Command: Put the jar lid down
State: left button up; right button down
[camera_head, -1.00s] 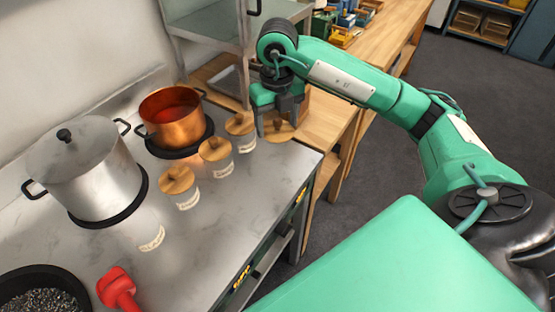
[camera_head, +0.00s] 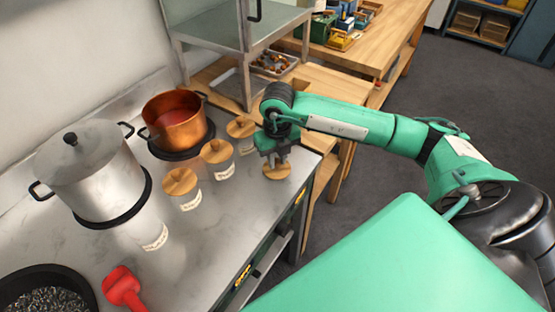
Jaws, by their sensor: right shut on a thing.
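My right gripper (camera_head: 277,160) is at the right end of the steel counter, pointing down. It is shut on a round wooden jar lid (camera_head: 277,171), which is at or just above the counter top; I cannot tell if it touches. Three glass jars with wooden lids, (camera_head: 181,182), (camera_head: 216,152) and (camera_head: 241,128), stand in a row to the left of the gripper. An open glass jar (camera_head: 150,234) with a pale label stands nearer, without a lid. My left gripper is not in view.
A big steel pot (camera_head: 88,173) and a copper pot (camera_head: 176,121) stand behind the jars. A red scoop (camera_head: 122,287) and a black pan (camera_head: 42,291) are at the lower left. The counter (camera_head: 225,225) is bare in front of the jars.

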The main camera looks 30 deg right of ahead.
aim_at(277, 160)
jog(key=c, duration=1.1)
grip_release()
jog(key=shift+s+f, duration=0.2)
jog(key=shift+f, duration=0.6)
jog(key=shift+c, duration=0.2)
jog(key=o, duration=1)
jog(key=shift+a, duration=0.1)
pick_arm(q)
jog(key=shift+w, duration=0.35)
pick_arm(e)
jog(key=shift+r, duration=0.1)
jog(key=shift+w+r, duration=0.1)
jog(key=shift+d+r, duration=0.2)
jog(key=shift+r, duration=0.05)
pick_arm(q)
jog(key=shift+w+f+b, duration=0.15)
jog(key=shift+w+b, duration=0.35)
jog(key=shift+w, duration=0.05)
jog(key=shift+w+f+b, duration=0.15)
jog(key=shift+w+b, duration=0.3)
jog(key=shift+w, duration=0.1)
pick_arm(e)
notch_tip(277, 160, up, 12)
jog(key=shift+f, duration=0.2)
